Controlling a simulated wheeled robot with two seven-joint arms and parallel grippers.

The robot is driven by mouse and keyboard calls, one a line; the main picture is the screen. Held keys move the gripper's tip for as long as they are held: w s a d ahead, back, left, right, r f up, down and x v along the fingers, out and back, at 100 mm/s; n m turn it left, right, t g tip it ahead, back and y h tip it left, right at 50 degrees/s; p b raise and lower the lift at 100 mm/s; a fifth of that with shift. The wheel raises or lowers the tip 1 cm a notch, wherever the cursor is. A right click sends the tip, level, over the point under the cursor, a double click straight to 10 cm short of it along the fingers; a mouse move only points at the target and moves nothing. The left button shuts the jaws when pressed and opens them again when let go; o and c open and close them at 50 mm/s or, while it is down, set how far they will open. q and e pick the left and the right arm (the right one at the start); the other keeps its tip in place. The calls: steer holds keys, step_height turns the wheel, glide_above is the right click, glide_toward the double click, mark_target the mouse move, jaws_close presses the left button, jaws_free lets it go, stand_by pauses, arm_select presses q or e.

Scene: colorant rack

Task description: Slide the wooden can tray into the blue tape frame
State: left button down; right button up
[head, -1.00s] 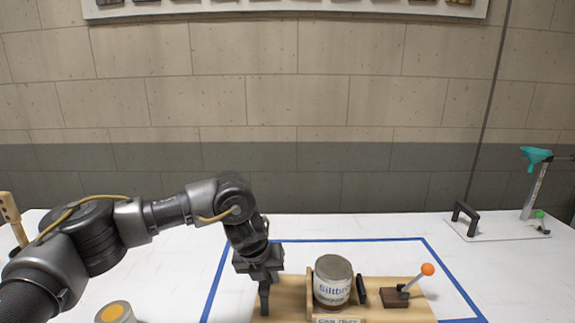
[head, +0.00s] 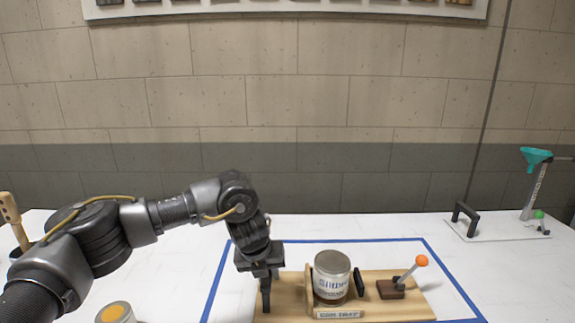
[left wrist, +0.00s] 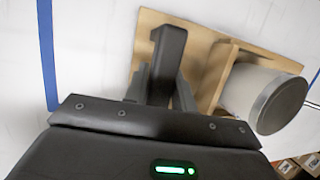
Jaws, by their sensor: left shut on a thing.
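The wooden can tray (head: 290,303) lies on the white table, mostly within the visible blue tape frame (head: 330,241) in the head view. Its near edge is at the picture's bottom, so I cannot tell how it sits against the front tape. A labelled can (head: 332,279) stands upright on the tray, with a lever with an orange ball (head: 421,260) to its right. My left gripper (head: 265,302) is at the tray's left end. In the left wrist view it is shut on the black handle (left wrist: 168,60) of the tray. My right gripper is not in view.
A white plate with a black handle (head: 464,215) and a stand with a teal funnel (head: 535,157) are at the back right. A yellow-topped can (head: 114,312) is at the front left. White table is free behind the tray.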

arm_select(q)
steer(key=shift+w, duration=3.5)
